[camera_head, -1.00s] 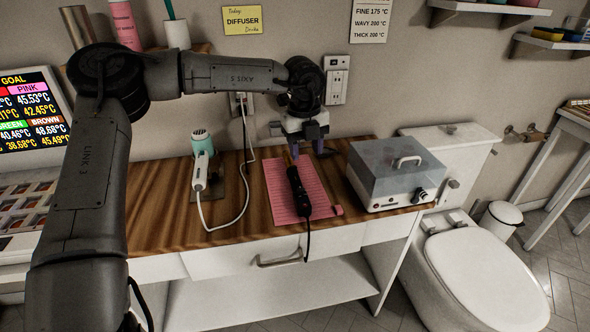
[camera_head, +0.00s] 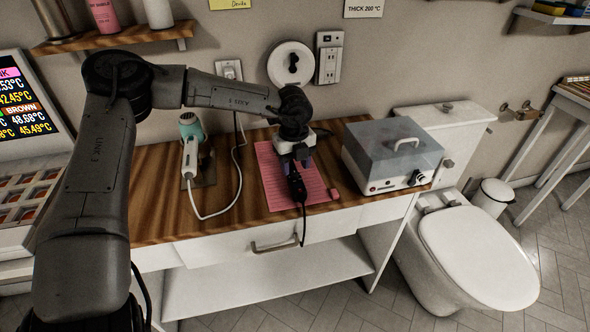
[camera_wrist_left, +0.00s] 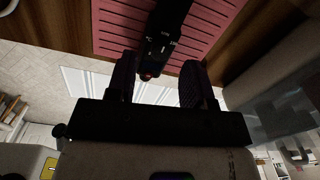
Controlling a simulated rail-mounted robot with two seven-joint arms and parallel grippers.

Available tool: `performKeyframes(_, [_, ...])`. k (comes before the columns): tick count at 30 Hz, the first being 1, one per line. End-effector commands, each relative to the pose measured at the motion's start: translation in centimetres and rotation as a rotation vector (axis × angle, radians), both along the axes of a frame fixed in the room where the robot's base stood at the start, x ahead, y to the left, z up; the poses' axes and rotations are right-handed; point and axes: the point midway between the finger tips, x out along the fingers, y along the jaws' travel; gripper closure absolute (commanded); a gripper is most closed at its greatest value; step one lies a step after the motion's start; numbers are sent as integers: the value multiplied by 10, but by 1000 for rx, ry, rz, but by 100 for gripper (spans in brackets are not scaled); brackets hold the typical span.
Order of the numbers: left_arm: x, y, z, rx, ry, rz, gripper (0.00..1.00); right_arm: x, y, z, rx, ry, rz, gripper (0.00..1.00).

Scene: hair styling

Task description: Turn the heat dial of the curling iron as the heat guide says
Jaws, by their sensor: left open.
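The black curling iron (camera_head: 298,190) lies on a pink ribbed mat (camera_head: 272,175) on the wooden counter, its cord hanging over the front edge. My left gripper (camera_head: 291,164) is low over the iron, pointing down, and hides its far part. In the left wrist view the open fingers (camera_wrist_left: 158,82) stand on either side of the near end of the iron (camera_wrist_left: 166,30), which has small markings and a reddish spot. I cannot tell whether they touch it. The heat guide (camera_head: 364,8) is cut off at the top; only "THICK 200 °C" reads. My right gripper is out of view.
A clear-lidded white box (camera_head: 392,158) stands right of the mat. A white and teal hair dryer (camera_head: 190,145) with a looping cord is on the left. A drawer handle (camera_head: 275,245) is below.

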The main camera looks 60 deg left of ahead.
Motion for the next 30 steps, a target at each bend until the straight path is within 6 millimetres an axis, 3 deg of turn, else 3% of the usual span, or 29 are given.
performKeyframes(7, [0, 0, -21, -1, 1, 0, 53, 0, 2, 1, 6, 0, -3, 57])
performKeyframes(19, [1, 0, -25, 0, 0, 0, 53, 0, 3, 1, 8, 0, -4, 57])
performKeyframes(30, [1, 0, -24, 0, 0, 0, 87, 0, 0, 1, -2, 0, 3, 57])
